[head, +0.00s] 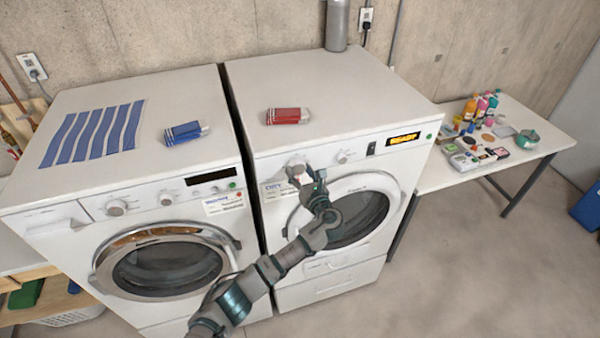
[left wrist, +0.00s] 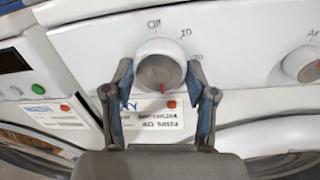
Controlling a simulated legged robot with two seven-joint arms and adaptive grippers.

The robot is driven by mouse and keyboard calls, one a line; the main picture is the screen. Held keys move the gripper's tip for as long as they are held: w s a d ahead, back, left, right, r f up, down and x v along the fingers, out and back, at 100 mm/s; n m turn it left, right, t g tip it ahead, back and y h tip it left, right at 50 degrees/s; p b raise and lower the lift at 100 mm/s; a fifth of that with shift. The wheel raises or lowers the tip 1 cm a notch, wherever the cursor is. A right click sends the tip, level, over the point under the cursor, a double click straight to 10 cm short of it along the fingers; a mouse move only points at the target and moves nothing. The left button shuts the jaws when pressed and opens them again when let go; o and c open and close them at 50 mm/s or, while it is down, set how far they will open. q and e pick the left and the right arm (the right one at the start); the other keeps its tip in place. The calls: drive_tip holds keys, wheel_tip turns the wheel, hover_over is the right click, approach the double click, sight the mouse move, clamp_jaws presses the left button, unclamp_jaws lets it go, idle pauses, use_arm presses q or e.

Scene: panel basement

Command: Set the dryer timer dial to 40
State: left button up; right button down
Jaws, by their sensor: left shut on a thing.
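The dryer (head: 335,100) is the white machine on the right in the head view, with a lit READY display (head: 404,139). Its white, round timer dial (left wrist: 160,62) fills the upper middle of the left wrist view. A red mark on the dial points down. Numbers 10 and 20 show at its upper right; lower markings are hidden or unreadable. My left gripper (left wrist: 160,72) is shut on the dial, one finger on each side. In the head view my left gripper (head: 307,182) reaches the dryer's front panel and partly covers the dial. My right gripper is out of view.
A second dial (head: 344,156) sits to the right on the panel. The washer (head: 75,200) stands at the left. A red item (head: 287,116) and a blue item (head: 186,132) lie on the machine tops. A table (head: 446,180) with small goods is at the right.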

use_arm(q)
drive_tip(key=o, duration=1.2)
drive_tip(key=shift+f, duration=0.4)
drive_tip(key=shift+c, duration=0.2)
drive_tip(key=shift+w+d+r, duration=0.1)
drive_tip(key=shift+w, duration=0.05)
drive_tip(key=v, duration=1.2)
drive_tip(key=shift+w, duration=0.1)
